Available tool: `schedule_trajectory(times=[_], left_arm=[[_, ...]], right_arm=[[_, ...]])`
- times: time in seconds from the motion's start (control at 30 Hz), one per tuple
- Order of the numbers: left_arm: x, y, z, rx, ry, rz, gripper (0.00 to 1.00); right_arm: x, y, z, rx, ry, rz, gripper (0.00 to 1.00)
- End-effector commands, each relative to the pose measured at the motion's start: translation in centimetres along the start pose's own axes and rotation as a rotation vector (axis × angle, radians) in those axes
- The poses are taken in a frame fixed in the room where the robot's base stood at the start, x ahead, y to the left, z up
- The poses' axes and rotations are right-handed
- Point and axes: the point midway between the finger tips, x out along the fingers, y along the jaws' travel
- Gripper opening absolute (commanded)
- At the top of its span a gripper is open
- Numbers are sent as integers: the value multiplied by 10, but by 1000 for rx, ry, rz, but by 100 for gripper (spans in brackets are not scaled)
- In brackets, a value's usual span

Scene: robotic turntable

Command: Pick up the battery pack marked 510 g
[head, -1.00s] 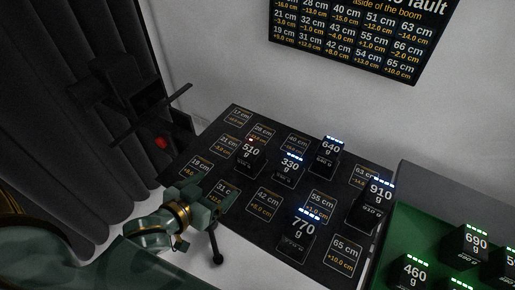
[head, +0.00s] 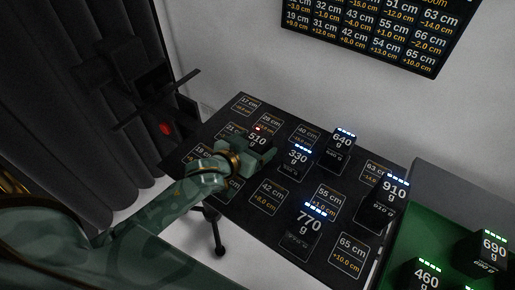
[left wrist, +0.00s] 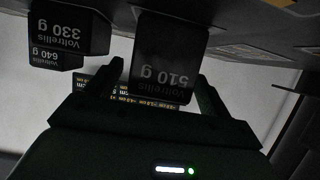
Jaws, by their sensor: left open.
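My right gripper is not in view.
Close by on the right stand the 330 g pack (head: 297,160) and the 640 g pack (head: 341,148). The 770 g pack (head: 308,226) and 910 g pack (head: 393,190) stand farther right. A green tray (head: 403,250) holds more packs. The mat (head: 275,222) has bare marked squares.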

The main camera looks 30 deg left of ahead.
Motion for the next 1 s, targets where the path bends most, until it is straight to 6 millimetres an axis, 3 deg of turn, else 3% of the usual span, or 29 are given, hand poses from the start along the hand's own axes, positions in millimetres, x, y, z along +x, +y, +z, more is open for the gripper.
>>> schedule_trajectory(times=[0.1,0.37,0.5,0.6,0.87,1.0], left_arm=[[14,0,1,-1,0,1,82],[15,0,0,-1,0,1,79],[15,0,0,-1,0,1,40],[15,0,-1,-1,3,1,16],[14,0,-3,-1,3,1,17],[10,0,-14,0,6,0,17]], right_arm=[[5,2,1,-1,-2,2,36],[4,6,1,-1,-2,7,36],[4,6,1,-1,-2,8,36],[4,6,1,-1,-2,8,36],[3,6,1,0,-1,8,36],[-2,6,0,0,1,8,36]])
